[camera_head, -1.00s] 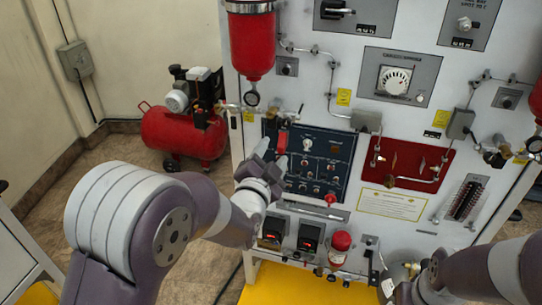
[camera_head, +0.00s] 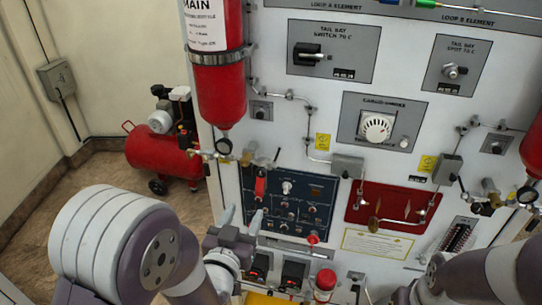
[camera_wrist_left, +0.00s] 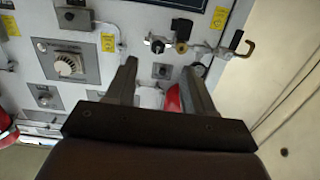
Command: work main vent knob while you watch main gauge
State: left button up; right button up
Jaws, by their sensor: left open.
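The red bottle marked MAIN (camera_head: 218,95) hangs at the upper left of the white panel. A small round dial, which looks like the main gauge (camera_head: 224,146), sits under it; its reading is too small to tell. Brass valve fittings (camera_head: 249,151) run beside the dial, and I cannot tell which part is the main vent knob. In the left wrist view, a brass fitting (camera_wrist_left: 182,46) lies beyond my fingertips. My left gripper (camera_head: 242,216) is open and empty, below the dial at the lower left of the blue panel. My right gripper is out of view.
The blue switch panel (camera_head: 312,192) has a red handle (camera_head: 260,187) close above my left fingers. A red valve panel (camera_head: 393,208) and a smoke-detector dial (camera_head: 378,127) are to the right. A red compressor (camera_head: 160,155) stands on the floor at left.

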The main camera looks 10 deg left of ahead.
aim_at(261, 175)
pick_arm(q)
jog(key=w+n+p, duration=0.1)
jog(key=w, duration=0.2)
jog(key=w+n+p, duration=0.1)
jog(key=w+p, duration=0.1)
jog(key=w, duration=0.2)
jog(key=w+r+n+p, duration=0.1)
jog(key=w, duration=0.3)
jog(key=shift+d+t, duration=0.2)
jog(key=shift+t, duration=0.1)
jog(key=shift+w+p, duration=0.25)
jog(key=shift+p, duration=0.05)
jog(key=shift+w, duration=0.15)
grip_shut()
